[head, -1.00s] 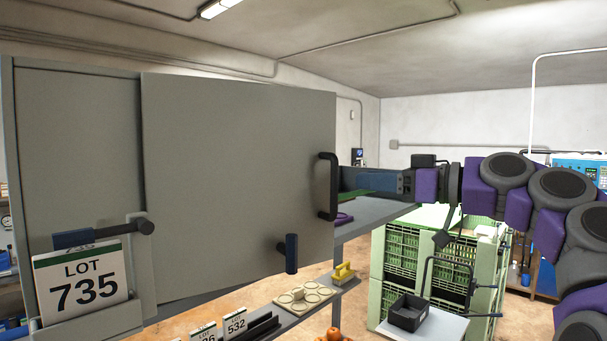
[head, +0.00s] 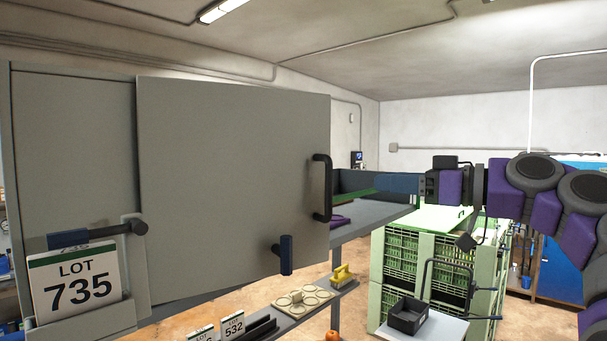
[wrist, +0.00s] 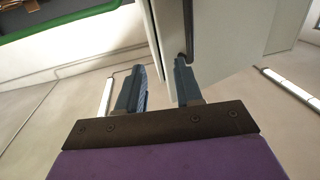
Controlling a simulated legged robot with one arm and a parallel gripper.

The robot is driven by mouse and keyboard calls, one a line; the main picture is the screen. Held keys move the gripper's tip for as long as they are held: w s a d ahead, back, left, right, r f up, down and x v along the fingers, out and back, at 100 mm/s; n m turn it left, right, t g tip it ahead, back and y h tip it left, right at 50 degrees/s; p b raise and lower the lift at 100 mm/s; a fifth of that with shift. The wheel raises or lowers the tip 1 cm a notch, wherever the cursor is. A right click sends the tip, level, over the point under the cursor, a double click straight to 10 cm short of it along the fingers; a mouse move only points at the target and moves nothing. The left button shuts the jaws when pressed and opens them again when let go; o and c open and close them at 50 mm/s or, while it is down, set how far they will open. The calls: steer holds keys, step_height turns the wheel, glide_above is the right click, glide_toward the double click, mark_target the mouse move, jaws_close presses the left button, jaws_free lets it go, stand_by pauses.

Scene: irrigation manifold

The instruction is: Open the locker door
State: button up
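The grey locker door (head: 225,180) fills the left half of the head view, with a black bar handle (head: 323,188) near its right edge. A blue knob-like part (head: 286,255) sits low on the door. My gripper (head: 394,183) is right of the handle, its blue fingers pointing left. In the wrist view the two fingers (wrist: 158,88) are apart with nothing seen gripped between them. The handle (wrist: 188,32) shows just beyond the right finger's tip, beside the door (wrist: 228,40). Whether they touch is unclear.
A grey panel (head: 75,160) with a black-ended lever (head: 135,228) and a LOT 735 sign (head: 80,285) stands left of the door. A shelf (head: 300,305) lies below. Green crates (head: 400,265) and a black bin (head: 408,316) stand at right.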

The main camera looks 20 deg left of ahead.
steer(key=s+d+p, duration=0.2)
steer(key=s+d, duration=0.1)
steer(key=d, duration=1.4)
steer(key=shift+d+p, duration=0.3)
